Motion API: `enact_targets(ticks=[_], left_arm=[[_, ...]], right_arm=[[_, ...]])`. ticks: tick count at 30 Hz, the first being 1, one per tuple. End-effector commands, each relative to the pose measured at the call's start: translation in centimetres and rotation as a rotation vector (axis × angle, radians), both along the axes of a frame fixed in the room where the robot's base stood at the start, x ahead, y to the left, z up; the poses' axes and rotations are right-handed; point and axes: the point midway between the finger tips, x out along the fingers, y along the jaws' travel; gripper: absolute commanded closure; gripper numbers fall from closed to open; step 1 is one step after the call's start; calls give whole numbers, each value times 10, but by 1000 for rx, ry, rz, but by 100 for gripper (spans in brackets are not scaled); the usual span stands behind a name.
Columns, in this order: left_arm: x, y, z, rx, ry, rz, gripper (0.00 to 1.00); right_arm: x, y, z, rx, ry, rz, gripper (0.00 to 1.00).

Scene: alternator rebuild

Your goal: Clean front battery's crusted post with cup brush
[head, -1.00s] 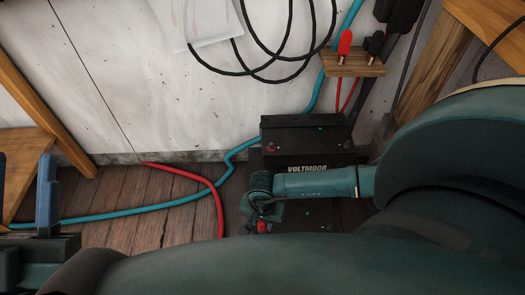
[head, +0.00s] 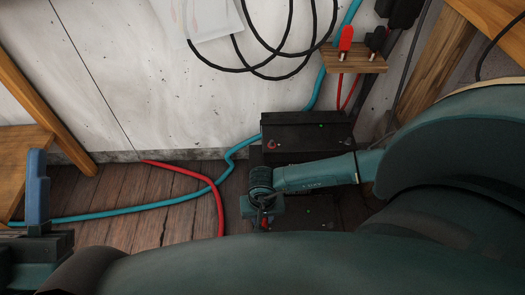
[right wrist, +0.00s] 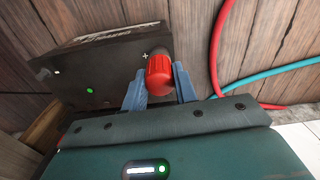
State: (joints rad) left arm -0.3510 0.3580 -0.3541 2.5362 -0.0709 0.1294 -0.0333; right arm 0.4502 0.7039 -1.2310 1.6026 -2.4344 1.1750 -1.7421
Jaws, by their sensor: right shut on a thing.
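The front battery (head: 325,207) is a black box on the floor, mostly hidden under my right arm in the head view. In the right wrist view its dark casing (right wrist: 105,75) shows a plus mark and a green light. My right gripper (right wrist: 159,90) is shut on a red ribbed cap (right wrist: 159,76) beside the plus mark. I cannot tell whether the cap touches the battery. The post and its crust are hidden. I cannot make out a cup brush. My left gripper (head: 38,188) is at the left edge, with one blue finger visible.
A second black battery (head: 295,132) stands behind, against the white wall. A small wooden shelf (head: 355,62) above it holds a red and a black clamp. Red (head: 205,180) and teal (head: 120,212) cables cross the floor. Bare planks lie to the left.

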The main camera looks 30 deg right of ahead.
Motion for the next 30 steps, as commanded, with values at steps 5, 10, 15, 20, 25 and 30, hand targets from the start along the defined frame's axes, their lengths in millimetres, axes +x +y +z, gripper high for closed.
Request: enact_targets(ticks=[5, 10, 15, 20, 25, 30], left_arm=[[8, -6, -31, 17, 66, -3, 64], [8, -7, -19, 16, 67, -4, 64], [8, -6, -6, 14, 67, -4, 64], [8, -6, 2, 15, 62, -3, 64], [8, -5, 4, 15, 58, -3, 64], [8, -5, 4, 15, 57, -3, 64]], right_arm=[[-10, 3, -10, 1, 14, -45, 96], [-10, 5, -9, 5, 18, -327, 100], [-10, 4, -9, 5, 21, -624, 100], [-10, 3, -10, 4, 19, -808, 100], [-9, 2, -10, 2, 19, -843, 100], [-9, 1, -9, 1, 17, -826, 100]])
